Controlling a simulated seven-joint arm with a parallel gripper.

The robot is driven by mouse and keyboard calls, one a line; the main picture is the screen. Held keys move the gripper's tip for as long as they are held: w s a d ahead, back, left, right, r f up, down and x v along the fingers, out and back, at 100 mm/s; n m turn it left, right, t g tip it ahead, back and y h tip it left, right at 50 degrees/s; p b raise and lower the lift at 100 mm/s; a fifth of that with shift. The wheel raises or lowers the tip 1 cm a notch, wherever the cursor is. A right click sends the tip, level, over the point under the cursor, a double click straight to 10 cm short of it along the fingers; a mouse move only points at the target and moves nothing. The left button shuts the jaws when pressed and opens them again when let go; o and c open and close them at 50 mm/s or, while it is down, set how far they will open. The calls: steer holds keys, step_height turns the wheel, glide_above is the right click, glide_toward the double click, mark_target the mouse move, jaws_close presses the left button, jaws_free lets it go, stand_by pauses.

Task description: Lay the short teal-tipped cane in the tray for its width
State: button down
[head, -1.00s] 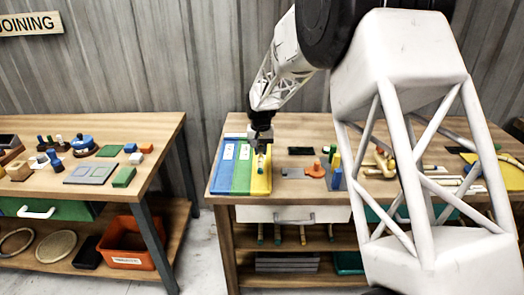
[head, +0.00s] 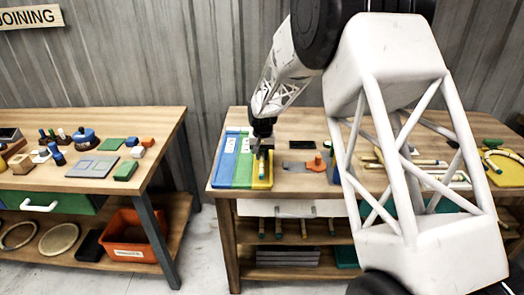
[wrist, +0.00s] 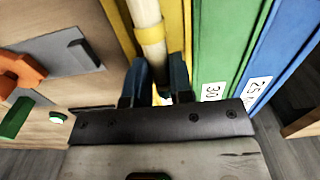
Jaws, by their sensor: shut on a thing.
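My gripper (head: 264,146) is at the yellow tray (head: 259,184), the rightmost of three coloured trays side by side on the right bench. In the wrist view its dark fingers (wrist: 158,68) are shut on the pale cane (wrist: 150,32), which has a yellow band. The cane runs lengthwise along the yellow tray (wrist: 120,22), between its walls. I cannot tell whether it touches the floor of the tray. Its teal tip does not show clearly. The green tray (wrist: 220,50) is labelled 30, and the blue tray (wrist: 283,55) is beyond it.
A grey plate with an orange piece (head: 315,163) lies right of the trays. More canes and a yellow board (head: 503,172) are farther right, partly behind my arm. An open shelf under the bench holds more canes. The left bench carries small blocks and a grey plate (head: 93,166).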

steer(key=shift+f, duration=0.4)
stand_by(0.3)
steer(key=c, duration=0.9)
jaws_free()
steer(key=shift+r, duration=0.1)
steer(key=shift+r, duration=3.8)
